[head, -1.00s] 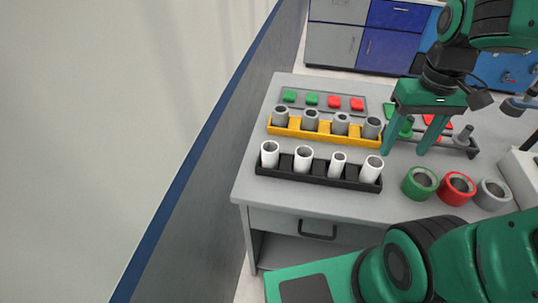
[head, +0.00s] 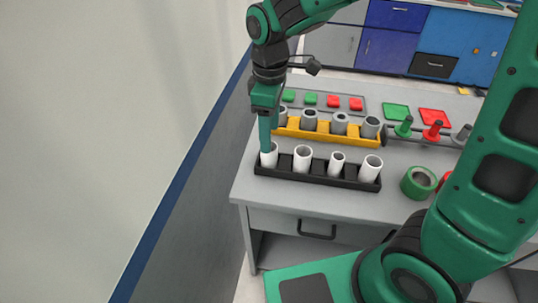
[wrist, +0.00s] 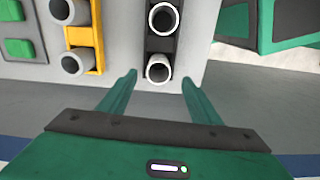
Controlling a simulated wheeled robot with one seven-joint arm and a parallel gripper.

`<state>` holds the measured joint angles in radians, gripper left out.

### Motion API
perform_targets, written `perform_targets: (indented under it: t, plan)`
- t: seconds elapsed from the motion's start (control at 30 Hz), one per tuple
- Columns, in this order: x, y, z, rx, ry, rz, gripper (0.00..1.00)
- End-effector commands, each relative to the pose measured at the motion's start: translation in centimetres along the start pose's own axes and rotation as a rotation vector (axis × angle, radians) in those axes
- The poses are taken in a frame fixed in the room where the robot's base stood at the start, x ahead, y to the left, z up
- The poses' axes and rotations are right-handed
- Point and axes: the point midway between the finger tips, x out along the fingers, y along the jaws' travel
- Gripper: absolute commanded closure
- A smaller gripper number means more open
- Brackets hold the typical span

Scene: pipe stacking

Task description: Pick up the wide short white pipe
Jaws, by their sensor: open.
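Several white pipes of differing width and height stand upright in a black holder (head: 318,180) near the table's front. The leftmost white pipe (head: 270,161) is at the holder's left end; which pipe is the wide short one is hard to judge. My gripper (head: 265,147) points down at this end pipe and partly covers it in the head view. In the wrist view my gripper (wrist: 159,79) is open and empty. The end pipe (wrist: 158,69) shows there in line with the gap between the fingertips. Contact cannot be told.
A yellow holder (head: 352,139) with grey pipes stands close behind the black one. Behind it is a tray with green and red pieces (head: 333,101). A green ring (head: 418,183) lies to the right. The wall (head: 190,205) runs close along the table's left side.

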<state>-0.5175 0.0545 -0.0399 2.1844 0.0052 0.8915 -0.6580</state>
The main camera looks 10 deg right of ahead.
Motion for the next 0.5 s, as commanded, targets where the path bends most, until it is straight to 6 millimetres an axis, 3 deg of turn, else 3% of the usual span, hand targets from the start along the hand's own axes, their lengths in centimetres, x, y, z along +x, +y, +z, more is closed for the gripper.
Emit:
perform_targets:
  t: [0.27, 0.5]
  plan:
    - [2.1, 0.1, 0.0, 0.003, -0.001, 0.0, 0.42]
    - [5.3, 0.3, -0.3, 0.002, -0.004, -0.002, 0.42]
